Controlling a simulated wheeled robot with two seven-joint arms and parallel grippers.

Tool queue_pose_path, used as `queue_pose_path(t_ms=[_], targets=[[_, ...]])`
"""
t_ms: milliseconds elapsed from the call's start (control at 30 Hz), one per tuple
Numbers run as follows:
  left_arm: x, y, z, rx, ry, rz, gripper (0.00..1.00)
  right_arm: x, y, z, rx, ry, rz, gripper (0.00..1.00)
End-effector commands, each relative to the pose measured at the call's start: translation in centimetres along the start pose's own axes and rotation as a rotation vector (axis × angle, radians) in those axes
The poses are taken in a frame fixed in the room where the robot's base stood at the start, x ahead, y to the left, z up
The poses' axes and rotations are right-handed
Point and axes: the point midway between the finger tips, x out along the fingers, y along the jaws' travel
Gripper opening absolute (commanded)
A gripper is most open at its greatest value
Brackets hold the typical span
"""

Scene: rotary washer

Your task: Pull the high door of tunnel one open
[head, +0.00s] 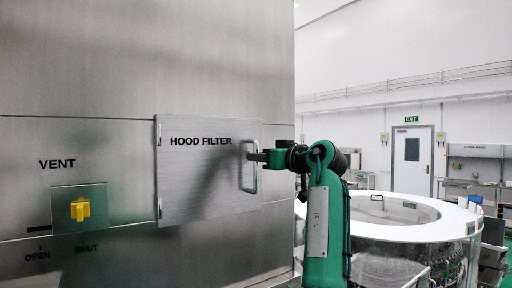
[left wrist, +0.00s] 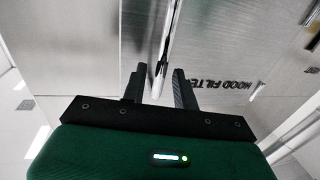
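The high door (head: 205,185) is a square steel panel marked "HOOD FILTER", with hinges down its left edge; it appears closed against the machine wall. Its upright bar handle (head: 256,182) is near the right edge. My left gripper (head: 256,157) is at the upper part of this handle, coming from the right. In the left wrist view my left gripper (left wrist: 158,88) has its fingers apart, with the handle bar (left wrist: 163,48) between them and gaps visible beside it. My right gripper is in neither view.
A yellow vent knob (head: 80,210) sits on the wall left of the door, between "OPEN" and "SHUT" marks. A large round white-rimmed washer (head: 400,231) stands at the right. An exit door (head: 412,163) is in the far wall.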

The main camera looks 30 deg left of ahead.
Motion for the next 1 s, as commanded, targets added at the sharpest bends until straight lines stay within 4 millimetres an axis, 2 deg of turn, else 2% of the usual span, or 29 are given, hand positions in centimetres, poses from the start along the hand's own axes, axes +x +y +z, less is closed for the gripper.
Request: queue_pose_path(t_ms=[33,200,533,700,1000], targets=[[0.7,0.0,-0.3,0.001,-0.001,-0.001,0.29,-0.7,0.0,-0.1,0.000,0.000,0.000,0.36],[1.8,0.0,-0.1,0.000,0.000,-0.001,0.29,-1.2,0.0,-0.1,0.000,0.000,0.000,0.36],[2.1,0.0,0.1,0.000,0.001,0.000,0.29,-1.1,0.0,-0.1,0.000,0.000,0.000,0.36],[2.1,0.0,0.1,0.000,0.001,0.001,0.00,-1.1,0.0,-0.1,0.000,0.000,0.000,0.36],[2.4,-0.3,0.1,0.000,0.001,0.001,0.00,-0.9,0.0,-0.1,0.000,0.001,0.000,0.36]])
